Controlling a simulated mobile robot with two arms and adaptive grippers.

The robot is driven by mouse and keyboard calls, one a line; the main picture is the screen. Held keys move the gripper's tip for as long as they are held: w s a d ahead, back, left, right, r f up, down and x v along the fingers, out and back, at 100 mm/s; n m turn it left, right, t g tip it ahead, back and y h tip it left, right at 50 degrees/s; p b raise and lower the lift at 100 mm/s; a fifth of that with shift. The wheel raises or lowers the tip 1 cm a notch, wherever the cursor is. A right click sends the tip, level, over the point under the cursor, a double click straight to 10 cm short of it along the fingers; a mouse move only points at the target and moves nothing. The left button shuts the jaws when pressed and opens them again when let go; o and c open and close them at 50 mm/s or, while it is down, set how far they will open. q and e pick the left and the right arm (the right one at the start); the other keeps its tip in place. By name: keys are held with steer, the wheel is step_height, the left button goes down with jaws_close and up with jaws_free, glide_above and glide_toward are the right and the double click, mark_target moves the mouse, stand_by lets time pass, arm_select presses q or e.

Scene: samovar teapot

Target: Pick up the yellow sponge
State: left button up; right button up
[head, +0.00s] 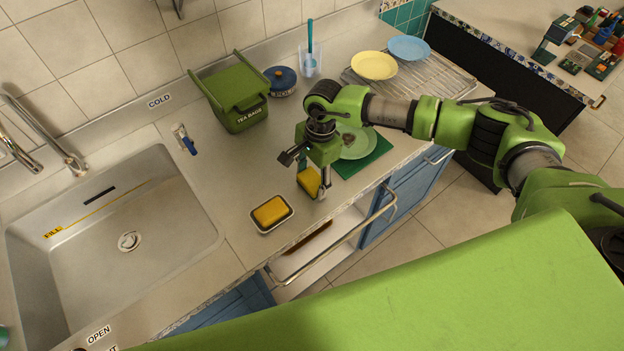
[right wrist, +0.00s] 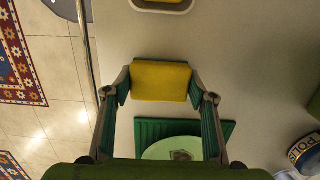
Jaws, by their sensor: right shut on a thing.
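A yellow sponge (head: 309,181) is between the fingers of my right gripper (head: 312,183), near the counter's front edge. In the right wrist view the sponge (right wrist: 160,76) spans the gap, with a finger against each short side. My right gripper (right wrist: 159,86) is shut on it. I cannot tell how far the sponge is above the counter. A second, orange-yellow sponge (head: 271,210) lies in a small white dish (head: 260,229), left of the gripper. My left gripper is not in view.
A green plate (head: 358,144) on a green mat (head: 378,155) lies just right of the gripper. A green tea bags box (head: 232,100) and a blue-lidded pot (head: 281,80) stand behind. The sink (head: 110,235) is at left. An open drawer (head: 318,246) sits below the counter edge.

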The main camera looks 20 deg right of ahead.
steer(key=shift+w+r, duration=0.1)
steer(key=shift+r, duration=0.5)
steer(key=s+r+b, duration=0.6)
steer(key=s+r, duration=0.5)
steer(key=s, duration=0.3)
steer(key=shift+a+r+b, duration=0.35)
steer(key=shift+a, duration=0.1)
